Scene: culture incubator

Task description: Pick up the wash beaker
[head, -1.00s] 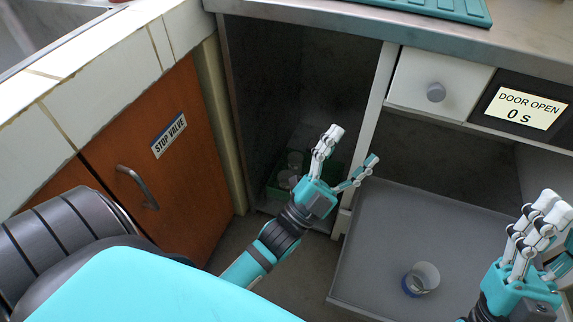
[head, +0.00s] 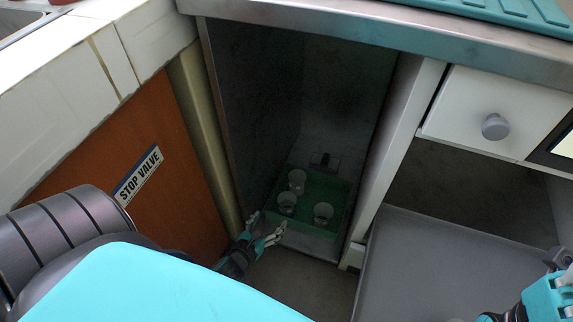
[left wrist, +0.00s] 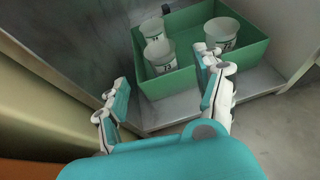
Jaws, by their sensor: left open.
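Three pale, clear beakers stand upright in a green open box (head: 308,227) on the floor of the dark cabinet: a back one (head: 297,179), a front left one (head: 287,203) and a right one (head: 323,212). My left gripper (head: 266,226) is open and empty, in front of the box's left front corner. My right gripper (head: 553,285) is partly cut off at the lower right edge.
The cabinet's side walls stand close on both sides of the box. The orange stop valve door (head: 150,200) is at left. A grey lowered panel (head: 430,265) lies at right, below a white drawer (head: 470,115). A metal worktop edge (head: 370,45) overhangs the cabinet.

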